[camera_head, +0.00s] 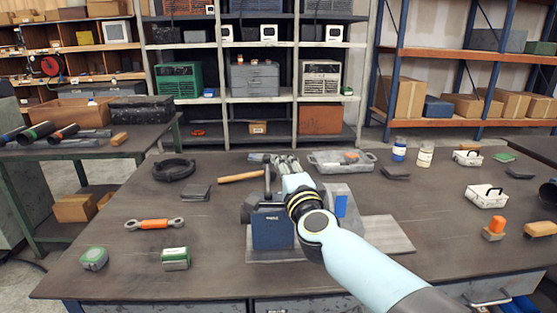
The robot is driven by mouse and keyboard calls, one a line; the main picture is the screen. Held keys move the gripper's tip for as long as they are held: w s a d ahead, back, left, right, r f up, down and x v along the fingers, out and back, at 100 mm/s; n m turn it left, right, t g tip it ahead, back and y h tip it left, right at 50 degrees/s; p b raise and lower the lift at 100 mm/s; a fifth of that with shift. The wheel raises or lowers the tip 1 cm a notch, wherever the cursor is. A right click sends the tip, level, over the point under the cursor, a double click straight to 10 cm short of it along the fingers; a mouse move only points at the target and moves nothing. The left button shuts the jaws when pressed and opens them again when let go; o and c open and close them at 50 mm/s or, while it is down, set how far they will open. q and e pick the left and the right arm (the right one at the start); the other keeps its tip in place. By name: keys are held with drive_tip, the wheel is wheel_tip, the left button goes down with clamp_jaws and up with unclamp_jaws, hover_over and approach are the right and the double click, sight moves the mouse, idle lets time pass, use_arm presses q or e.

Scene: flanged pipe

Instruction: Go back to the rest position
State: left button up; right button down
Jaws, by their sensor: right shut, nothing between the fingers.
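My right arm comes in from the lower right and reaches over the workbench (120,262). My right gripper (283,163) is shut and empty, pointing away toward the back of the bench, above and behind a dark blue vise-like block (272,229). The arm hides part of this block and of the grey piece with a blue patch (341,206) to its right. I cannot make out a flanged pipe clearly. My left gripper is not in view.
A hammer with a wooden handle (241,176) and a grey tray (342,167) lie near the gripper. An orange wrench (154,224), a black coil (173,170) and green boxes (175,258) are on the left. Bottles (399,149) and white bins (487,195) stand right.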

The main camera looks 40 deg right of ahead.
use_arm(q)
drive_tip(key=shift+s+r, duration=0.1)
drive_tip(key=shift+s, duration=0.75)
use_arm(e)
drive_tip(key=shift+s+a+r, duration=0.1)
drive_tip(key=shift+s+r, duration=0.05)
drive_tip(key=shift+s, duration=0.2)
